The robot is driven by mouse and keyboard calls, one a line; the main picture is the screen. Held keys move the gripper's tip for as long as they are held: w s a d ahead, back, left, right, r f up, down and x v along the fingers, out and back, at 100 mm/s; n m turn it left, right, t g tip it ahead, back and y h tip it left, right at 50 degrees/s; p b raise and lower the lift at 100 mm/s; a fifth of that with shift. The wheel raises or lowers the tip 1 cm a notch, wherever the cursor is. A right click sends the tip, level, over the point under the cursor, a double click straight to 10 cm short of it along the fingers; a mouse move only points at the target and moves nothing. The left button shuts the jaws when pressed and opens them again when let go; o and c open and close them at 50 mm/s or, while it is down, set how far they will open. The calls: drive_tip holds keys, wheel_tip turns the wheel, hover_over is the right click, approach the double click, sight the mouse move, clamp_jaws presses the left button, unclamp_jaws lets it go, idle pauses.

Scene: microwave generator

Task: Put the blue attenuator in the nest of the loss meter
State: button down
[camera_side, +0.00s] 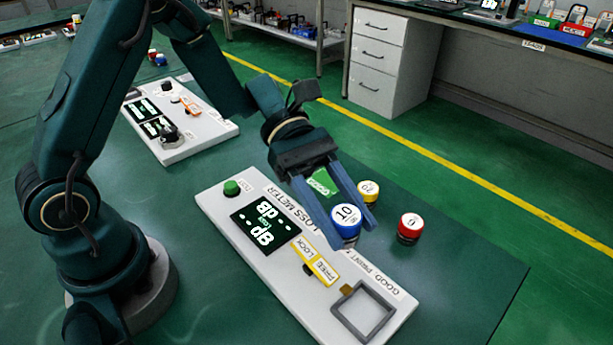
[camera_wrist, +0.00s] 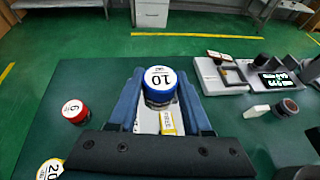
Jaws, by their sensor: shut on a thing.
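The blue attenuator (camera_side: 346,221) is a short cylinder with a white top marked 10. My gripper (camera_side: 350,218) is shut on it, one finger on each side. In the side view it appears over the edge of the loss meter near its label; its exact height is hard to tell. It also shows upright between the fingers in the wrist view (camera_wrist: 160,85). The loss meter (camera_side: 270,262) is a white panel with a dark display, a green button and a yellow LOCK/FREE slider (camera_side: 314,259). Its square grey nest (camera_side: 363,311) is empty, at the near right end.
A red attenuator (camera_side: 410,228) and a yellow one (camera_side: 368,191) stand on the green table close to my gripper. Another white instrument (camera_side: 178,120) lies farther back on the left. The table right of the red attenuator is clear.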

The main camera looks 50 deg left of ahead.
hover_over(362, 312)
wheel_tip(362, 312, down, 4)
drive_tip(key=shift+f, duration=2.1)
drive_tip(key=shift+f, duration=0.15)
drive_tip(key=shift+c, duration=1.7)
unclamp_jaws()
